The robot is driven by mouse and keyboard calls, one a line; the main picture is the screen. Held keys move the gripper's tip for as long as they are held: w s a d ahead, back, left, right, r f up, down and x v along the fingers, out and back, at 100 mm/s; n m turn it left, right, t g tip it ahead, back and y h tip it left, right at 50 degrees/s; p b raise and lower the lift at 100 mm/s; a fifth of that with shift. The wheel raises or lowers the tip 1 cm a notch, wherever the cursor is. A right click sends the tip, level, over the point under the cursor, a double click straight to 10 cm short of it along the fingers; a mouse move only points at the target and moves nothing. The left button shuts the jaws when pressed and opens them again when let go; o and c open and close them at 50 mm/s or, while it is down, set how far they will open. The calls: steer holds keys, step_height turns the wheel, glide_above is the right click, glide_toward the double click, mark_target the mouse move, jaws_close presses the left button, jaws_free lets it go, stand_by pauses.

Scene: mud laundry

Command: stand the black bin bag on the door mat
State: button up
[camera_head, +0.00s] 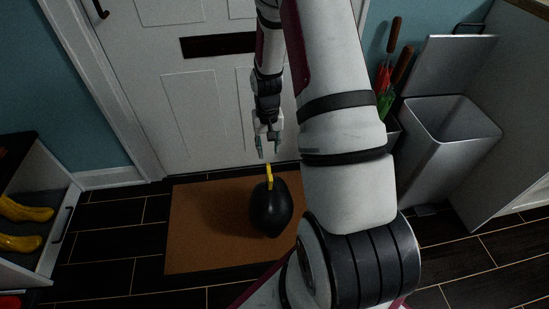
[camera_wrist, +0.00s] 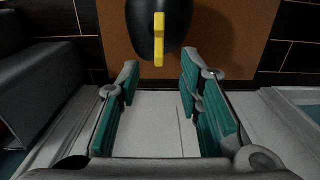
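The black bin bag (camera_head: 271,210) with a yellow tie at its top stands upright on the brown door mat (camera_head: 195,235), right of the mat's middle. The bag also shows at the top of the wrist view (camera_wrist: 142,22), with its yellow tie (camera_wrist: 159,40). My gripper (camera_head: 268,155) is above and behind the bag, near the door, apart from the bag. Its fingers (camera_wrist: 160,95) are spread, with nothing between them. My arm hides part of the mat's right side.
A white door (camera_head: 195,110) stands behind the mat. A grey bin with its lid up (camera_head: 450,150) and a stand with umbrellas (camera_head: 388,90) are at right. An open drawer with yellow boots (camera_head: 22,210) is at left. Dark floor (camera_head: 110,245) lies clear left of the mat.

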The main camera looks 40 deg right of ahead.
steer(key=s+a+r+n, duration=0.1)
steer(key=s+a+r, duration=0.2)
steer(key=a+r, duration=0.35)
steer(key=s+a+r+n, duration=0.1)
steer(key=s+a+r, duration=0.2)
steer(key=r, duration=0.7)
steer(key=s+a+r+n, duration=0.15)
steer(key=a+r, duration=0.25)
steer(key=r, duration=0.5)
steer(key=s+a+r+n, duration=0.1)
steer(key=s+a+r, duration=0.1)
steer(key=s, duration=0.5)
steer(key=s+a+r+n, duration=0.1)
steer(key=s+a+r, duration=0.1)
steer(key=s, duration=0.5)
steer(key=s+a+r+n, duration=0.1)
steer(key=s+a+r, duration=0.2)
steer(key=s, duration=0.4)
steer(key=shift+s+a, duration=0.35)
steer(key=shift+a, duration=0.35)
step_height(320, 180, up, 29)
steer(key=t+p, duration=0.4)
steer(key=p, duration=2.3)
steer(key=shift+d, duration=0.3)
